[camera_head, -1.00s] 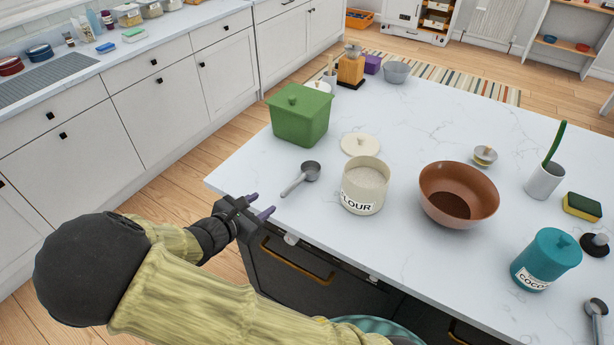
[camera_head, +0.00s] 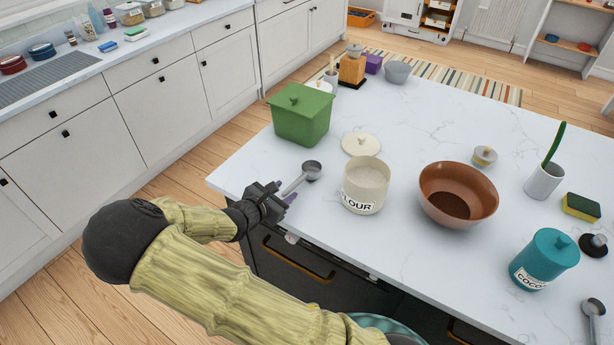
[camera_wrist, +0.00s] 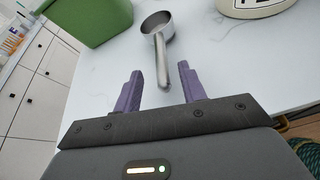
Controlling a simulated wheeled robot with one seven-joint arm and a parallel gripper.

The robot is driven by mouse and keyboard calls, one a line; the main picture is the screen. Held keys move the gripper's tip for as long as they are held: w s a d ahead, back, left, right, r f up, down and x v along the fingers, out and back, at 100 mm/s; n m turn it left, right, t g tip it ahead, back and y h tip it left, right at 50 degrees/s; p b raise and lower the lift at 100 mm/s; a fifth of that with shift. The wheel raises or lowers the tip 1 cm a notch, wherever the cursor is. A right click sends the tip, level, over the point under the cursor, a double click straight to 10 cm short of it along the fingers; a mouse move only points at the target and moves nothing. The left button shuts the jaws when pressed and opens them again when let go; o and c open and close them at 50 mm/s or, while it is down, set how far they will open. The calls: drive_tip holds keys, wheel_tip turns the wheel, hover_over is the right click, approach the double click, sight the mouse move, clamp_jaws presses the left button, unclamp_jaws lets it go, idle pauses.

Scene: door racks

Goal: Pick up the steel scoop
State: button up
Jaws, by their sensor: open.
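The steel scoop (camera_head: 311,171) lies on the white island top, left of the flour canister, its handle pointing toward my gripper (camera_head: 283,193). In the wrist view the scoop (camera_wrist: 158,25) has its bowl away from me and its handle running down between my two purple fingers. My gripper (camera_wrist: 160,90) is open, with a finger on either side of the handle's end and nothing held. I cannot tell how high the fingers are above the handle. A second steel scoop (camera_head: 593,308) lies at the lower right of the island.
The flour canister (camera_head: 365,187) stands right of the scoop, its cream lid (camera_head: 361,144) behind it. A green lidded box (camera_head: 300,118) stands behind the scoop. Further right are a brown bowl (camera_head: 458,193) and a teal cocoa canister (camera_head: 543,262). The island's front edge is below my gripper.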

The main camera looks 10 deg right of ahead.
sight(301, 181)
drive_tip(key=p+x, duration=0.1)
drive_tip(key=x, duration=0.4)
drive_tip(key=shift+s, duration=0.15)
drive_tip(key=shift+c, duration=0.2)
clamp_jaws()
